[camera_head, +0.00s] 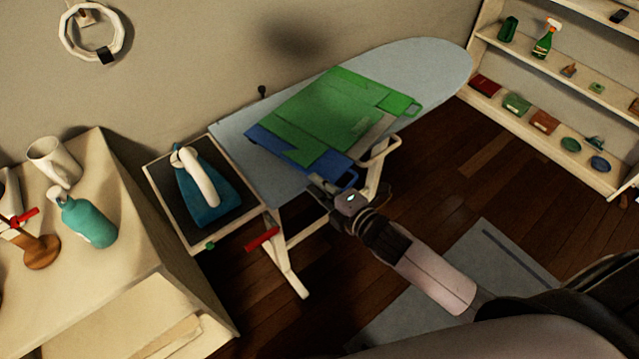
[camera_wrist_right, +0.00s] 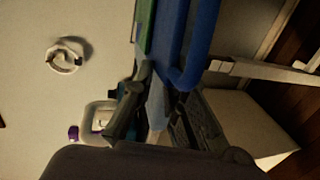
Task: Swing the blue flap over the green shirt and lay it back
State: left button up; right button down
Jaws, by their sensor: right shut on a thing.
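The green shirt (camera_head: 325,105) lies spread on the folding board on top of the ironing board. The blue flap (camera_head: 268,143) lies flat at the shirt's near left side, partly covered by the green cloth. Its blue handle loop (camera_head: 347,180) sticks out toward me and shows large in the right wrist view (camera_wrist_right: 202,40). My right gripper (camera_head: 330,190) is at this loop, at the near edge of the ironing board, and is shut on the blue flap. The exact contact is hard to see. My left gripper is in neither view.
The ironing board (camera_head: 435,65) is bare at its far right end. A pale handle (camera_head: 385,147) and a green handle (camera_head: 413,109) stick out at the right. A teal iron (camera_head: 215,190) stands on the left tray. A shelf (camera_head: 490,40) stands at the right.

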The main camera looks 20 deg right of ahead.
jog(key=shift+r+m+y+p, duration=0.3)
jog(key=shift+m+p, duration=0.2)
jog(key=shift+p, duration=0.05)
dwell(1.4)
jog(key=c, duration=2)
grip_release()
jog(key=shift+o, duration=1.4)
jog(key=shift+w, duration=0.1)
